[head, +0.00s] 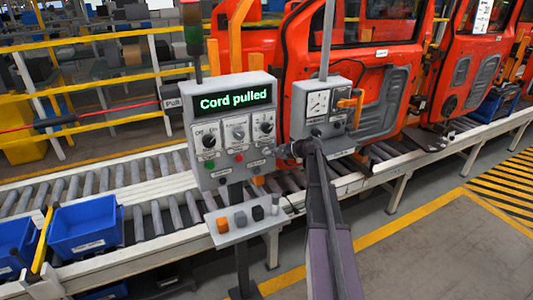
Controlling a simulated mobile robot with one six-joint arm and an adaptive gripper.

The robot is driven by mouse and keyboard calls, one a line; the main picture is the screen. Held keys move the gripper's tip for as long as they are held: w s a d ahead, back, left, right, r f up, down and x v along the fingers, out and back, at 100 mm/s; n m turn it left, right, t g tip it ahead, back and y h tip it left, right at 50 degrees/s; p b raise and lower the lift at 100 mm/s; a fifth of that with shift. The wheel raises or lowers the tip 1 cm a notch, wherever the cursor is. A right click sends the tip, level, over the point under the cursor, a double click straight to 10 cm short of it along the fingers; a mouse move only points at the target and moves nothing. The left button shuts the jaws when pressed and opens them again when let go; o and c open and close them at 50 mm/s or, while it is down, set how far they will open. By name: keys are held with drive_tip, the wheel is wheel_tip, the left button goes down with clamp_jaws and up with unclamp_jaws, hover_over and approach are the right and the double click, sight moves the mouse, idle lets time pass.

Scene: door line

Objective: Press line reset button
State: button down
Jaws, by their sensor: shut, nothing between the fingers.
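A grey control panel (232,130) stands on a post, and its display (235,101) reads "Cord pulled" in green. Below the display are several knobs, a green button (210,164), a small red button (239,157) and other small controls. Their small labels are too fine to read, so I cannot tell which is the line reset button. My arm reaches up from the bottom.
A second grey box (316,102) with a gauge and orange lever stands to the right. A shelf (245,227) with small blocks sits below the panel. Behind are a roller conveyor (150,193), blue bins (84,228) and orange doors (300,60). A red cord (20,128) runs left.

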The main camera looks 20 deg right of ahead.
drive_tip(key=shift+w, duration=0.45)
idle(0.6)
drive_tip(key=shift+s, duration=1)
drive_tip(key=shift+s, duration=0.15)
drive_tip(key=s, duration=0.4)
drive_tip(key=shift+s+d, duration=0.1)
drive_tip(key=shift+s, duration=0.3)
idle(0.3)
idle(0.7)
